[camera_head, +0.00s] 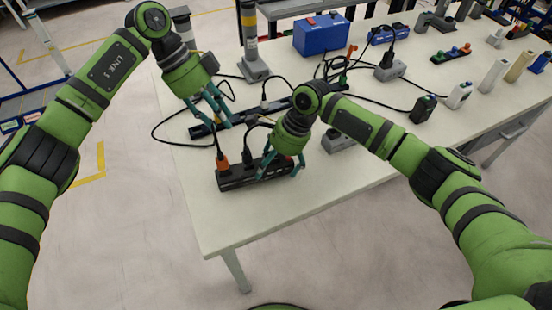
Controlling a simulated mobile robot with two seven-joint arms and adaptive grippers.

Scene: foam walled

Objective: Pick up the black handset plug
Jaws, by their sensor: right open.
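A black handset (423,108) lies on the table right of centre. Its thin black cable runs left towards the power strips, and I cannot trace for certain which plug it ends in. A black power strip (232,181) lies near the table's front left, with an orange plug (223,163) and a black plug (247,161) standing in it. My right gripper (281,172) is open, pointing down over the right part of this strip, its teal fingers around the strip's end; what is between them is partly hidden. My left gripper (210,124) is open above a second strip (200,131) behind.
A grey socket box (338,142) sits right of my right gripper. A blue box (322,35), a grey post (250,45) and another socket box (389,71) stand farther back. Loose cables cross the middle. The table's front right is clear.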

